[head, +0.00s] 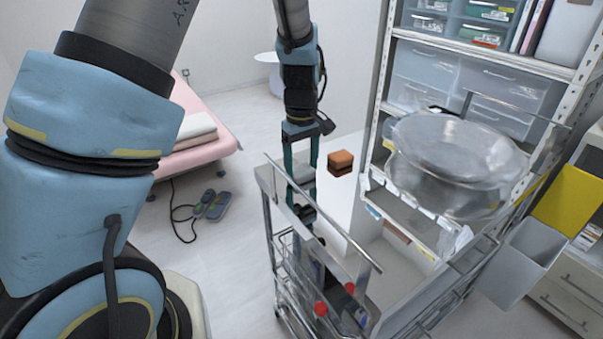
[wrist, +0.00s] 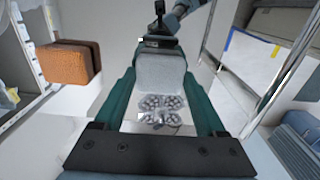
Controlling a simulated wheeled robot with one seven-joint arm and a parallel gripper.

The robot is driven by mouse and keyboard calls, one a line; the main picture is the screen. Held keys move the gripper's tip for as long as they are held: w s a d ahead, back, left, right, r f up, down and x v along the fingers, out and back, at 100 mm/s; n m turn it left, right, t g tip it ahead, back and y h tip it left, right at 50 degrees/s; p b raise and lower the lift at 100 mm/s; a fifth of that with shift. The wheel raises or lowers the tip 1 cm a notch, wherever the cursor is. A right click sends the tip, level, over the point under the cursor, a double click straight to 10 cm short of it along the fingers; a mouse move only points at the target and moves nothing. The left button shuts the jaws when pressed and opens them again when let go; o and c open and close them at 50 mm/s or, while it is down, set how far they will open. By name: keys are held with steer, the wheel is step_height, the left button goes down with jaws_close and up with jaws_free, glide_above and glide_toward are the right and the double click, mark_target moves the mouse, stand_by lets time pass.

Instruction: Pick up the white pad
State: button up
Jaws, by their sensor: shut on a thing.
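My gripper (head: 303,208) points down over the metal cart (head: 275,222) in the head view. In the wrist view its two teal fingers stand on either side of a pale grey-white block, which looks like the white pad (wrist: 160,72). The fingers are shut on it. A shiny, patterned metallic patch (wrist: 160,108) shows beside the pad, between the fingers; I cannot tell what it is. In the head view the pad cannot be made out clearly. Whether it touches the cart below is not clear.
An orange-brown box (head: 341,162) is close to the right of my gripper, also in the wrist view (wrist: 68,62). A shelf rack (head: 480,62) with drawers and a clear bowl (head: 455,165) are at right. A pink bed (head: 195,155) and slippers (head: 212,204) are left.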

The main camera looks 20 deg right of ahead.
mark_target(301, 169)
step_height(301, 169, up, 10)
steer(key=b, duration=0.1)
stand_by(0.5)
